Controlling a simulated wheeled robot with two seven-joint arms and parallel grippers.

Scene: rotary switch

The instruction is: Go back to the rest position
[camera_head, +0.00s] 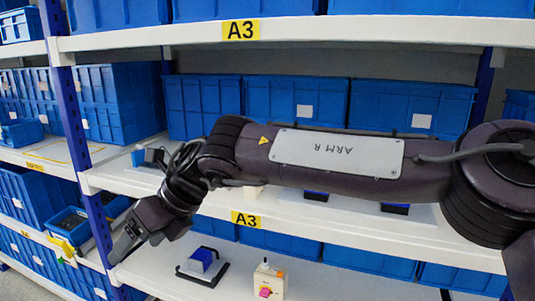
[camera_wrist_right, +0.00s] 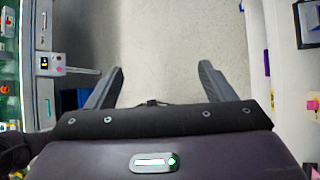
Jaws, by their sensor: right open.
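My right arm reaches across the head view from the right, in front of the shelving. Its gripper (camera_head: 127,243) hangs at the lower left, near the left end of a lower shelf. In the right wrist view the two fingers (camera_wrist_right: 161,72) stand wide apart with only grey floor between them. The gripper is open and empty. A small cream switch box (camera_head: 275,286) with a pink knob (camera_head: 265,292) stands on the lower shelf, to the right of the gripper and apart from it. My left gripper is not in view.
A blue block on a black base (camera_head: 203,262) sits on the lower shelf (camera_head: 330,285), left of the switch box. Blue bins (camera_head: 300,100) fill the shelf behind my arm. A blue upright post (camera_head: 97,225) stands close to the gripper. Open floor (camera_wrist_right: 180,40) shows beyond the fingers.

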